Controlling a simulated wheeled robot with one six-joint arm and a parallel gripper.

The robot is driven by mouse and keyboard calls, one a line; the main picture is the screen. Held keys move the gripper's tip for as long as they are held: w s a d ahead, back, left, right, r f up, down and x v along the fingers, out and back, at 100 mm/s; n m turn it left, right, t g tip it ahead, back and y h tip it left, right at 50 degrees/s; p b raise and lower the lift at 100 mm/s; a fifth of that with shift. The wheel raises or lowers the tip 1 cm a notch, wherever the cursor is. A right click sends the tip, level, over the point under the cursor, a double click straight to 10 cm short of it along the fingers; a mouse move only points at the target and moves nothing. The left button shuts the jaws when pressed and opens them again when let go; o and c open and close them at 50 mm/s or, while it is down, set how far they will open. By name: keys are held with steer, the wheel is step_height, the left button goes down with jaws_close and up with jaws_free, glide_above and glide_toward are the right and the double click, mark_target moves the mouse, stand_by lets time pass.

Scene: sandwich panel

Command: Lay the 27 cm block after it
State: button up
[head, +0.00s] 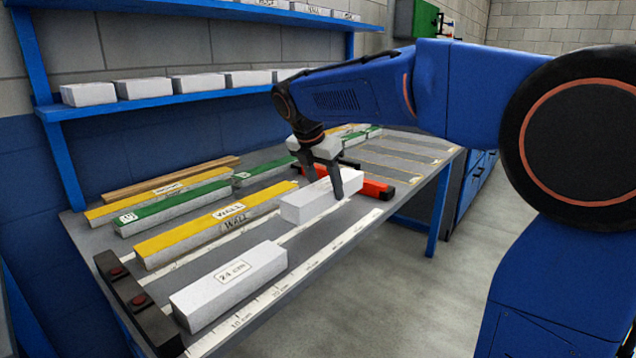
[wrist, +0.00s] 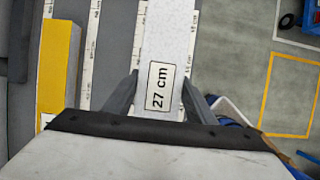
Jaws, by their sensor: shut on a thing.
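The white 27 cm block (head: 318,198) is between the fingers of my gripper (head: 338,190), over the ruler strip on the bench. Its "27 cm" label shows in the wrist view (wrist: 160,88), with a finger on each side. My gripper is shut on it. I cannot tell whether the block touches the bench. The white 24 cm block (head: 230,284) lies at the near end of the same strip, by a black stop bar (head: 136,300). A gap shows between the 24 cm block and the held block.
Yellow-topped WALL blocks (head: 215,222) and green-topped blocks (head: 175,206) lie in rows behind. A red tool (head: 372,187) lies beyond the held block. A blue shelf (head: 170,98) with white blocks is above the bench (head: 290,325). The far right bench area is mostly clear.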

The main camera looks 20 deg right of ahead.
steer(key=shift+f, duration=3.75)
steer(key=shift+f, duration=0.5)
steer(key=o, duration=1.1)
